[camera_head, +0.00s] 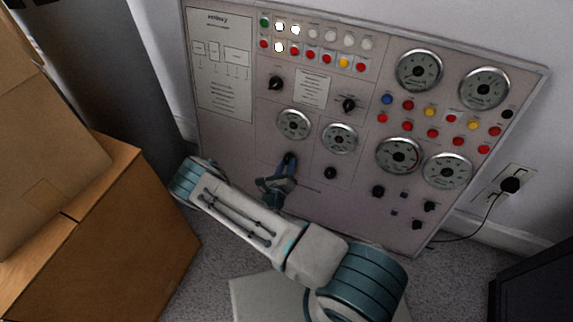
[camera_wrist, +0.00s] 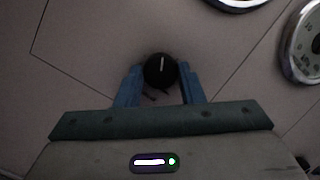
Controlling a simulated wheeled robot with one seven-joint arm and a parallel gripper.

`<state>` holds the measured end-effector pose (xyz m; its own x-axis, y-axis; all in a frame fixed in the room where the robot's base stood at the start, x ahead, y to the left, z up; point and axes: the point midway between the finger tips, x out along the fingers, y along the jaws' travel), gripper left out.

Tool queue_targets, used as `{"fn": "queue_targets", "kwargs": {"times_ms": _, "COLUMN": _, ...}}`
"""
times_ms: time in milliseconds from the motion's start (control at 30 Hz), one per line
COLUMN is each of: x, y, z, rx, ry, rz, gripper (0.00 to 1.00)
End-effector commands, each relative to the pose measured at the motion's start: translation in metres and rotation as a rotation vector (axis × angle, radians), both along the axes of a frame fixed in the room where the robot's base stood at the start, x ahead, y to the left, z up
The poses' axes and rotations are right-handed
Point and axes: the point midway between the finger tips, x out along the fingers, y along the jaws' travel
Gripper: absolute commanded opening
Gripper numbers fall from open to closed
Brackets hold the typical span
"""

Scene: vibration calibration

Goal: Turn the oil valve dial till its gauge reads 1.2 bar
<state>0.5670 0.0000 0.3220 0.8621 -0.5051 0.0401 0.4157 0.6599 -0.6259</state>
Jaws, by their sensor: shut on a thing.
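My gripper (camera_head: 285,168) is at the lower left part of the control panel, shut on a black dial. In the wrist view the dial (camera_wrist: 161,71) is a round black knob with a white pointer mark pointing almost straight up, and the blue fingers of my gripper (camera_wrist: 160,86) are on either side of it. In the head view a round gauge (camera_head: 293,124) sits just above this dial. Its needle and numbers are too small to read. In the wrist view only the lower edge of a gauge (camera_wrist: 240,3) shows at the top. I cannot read any label naming the oil valve.
A second gauge (camera_head: 339,138) with a black dial (camera_head: 330,173) below it is just to the right. The panel (camera_head: 350,220) also holds lamps, switches and larger gauges. Cardboard boxes (camera_head: 100,230) stand at the left. A plugged socket (camera_head: 510,184) is at the right.

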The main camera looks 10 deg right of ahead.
Motion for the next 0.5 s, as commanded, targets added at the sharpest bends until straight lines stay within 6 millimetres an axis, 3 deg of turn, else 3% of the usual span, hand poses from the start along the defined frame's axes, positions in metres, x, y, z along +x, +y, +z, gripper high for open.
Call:
{"fn": "queue_targets", "kwargs": {"times_ms": 267, "x": -0.0002, "y": -0.0002, "z": -0.0003, "rx": 0.006, "ry": -0.005, "rz": -0.003, "gripper": 0.12}}
{"fn": "queue_targets", "kwargs": {"times_ms": 300, "x": -0.0002, "y": -0.0002, "z": -0.0003, "rx": 0.006, "ry": -0.005, "rz": -0.003, "gripper": 0.4}}
{"fn": "queue_targets", "kwargs": {"times_ms": 367, "x": -0.0002, "y": -0.0002, "z": -0.0003, "rx": 0.006, "ry": -0.005, "rz": -0.003, "gripper": 0.56}}
{"fn": "queue_targets", "kwargs": {"times_ms": 500, "x": -0.0002, "y": -0.0001, "z": -0.0002, "rx": 0.006, "ry": -0.004, "rz": -0.002, "gripper": 0.56}}
